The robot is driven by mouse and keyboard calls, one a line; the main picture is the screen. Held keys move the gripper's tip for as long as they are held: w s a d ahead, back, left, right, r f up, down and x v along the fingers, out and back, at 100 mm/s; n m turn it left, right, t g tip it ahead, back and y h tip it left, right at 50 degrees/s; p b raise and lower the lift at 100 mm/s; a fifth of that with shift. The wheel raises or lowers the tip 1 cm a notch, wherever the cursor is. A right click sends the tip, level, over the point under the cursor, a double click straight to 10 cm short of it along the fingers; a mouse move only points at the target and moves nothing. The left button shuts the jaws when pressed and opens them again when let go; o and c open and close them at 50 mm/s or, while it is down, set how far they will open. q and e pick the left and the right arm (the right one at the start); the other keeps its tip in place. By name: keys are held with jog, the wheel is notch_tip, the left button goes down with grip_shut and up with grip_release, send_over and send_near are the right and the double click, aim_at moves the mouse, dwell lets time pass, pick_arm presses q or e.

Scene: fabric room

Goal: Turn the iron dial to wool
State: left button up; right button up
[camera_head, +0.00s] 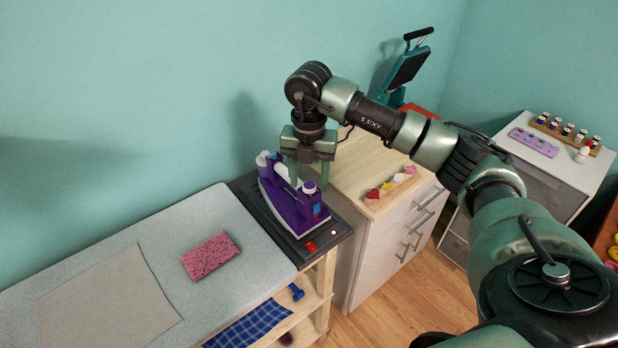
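The purple and white iron (285,207) stands on a dark rest plate (337,232) at the end of the ironing board. A light knob with a purple base (309,188), which looks like its dial, sits on the iron's top near the front. My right gripper (307,184) points down over the iron, its two fingers apart. The knob shows between or just in front of the fingertips; I cannot tell whether they touch it. The dial's marks are too small to read. My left gripper is not in view.
The ironing board (215,215) holds a pink sponge-like block (211,257) and a beige cloth (108,305). A teal heat press (405,70) stands behind. My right arm spans the right side.

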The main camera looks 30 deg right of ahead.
aim_at(309, 185)
notch_tip(309, 185, up, 7)
jog(key=shift+f+b, duration=0.2)
jog(key=shift+b, duration=0.6)
jog(key=shift+r, duration=0.6)
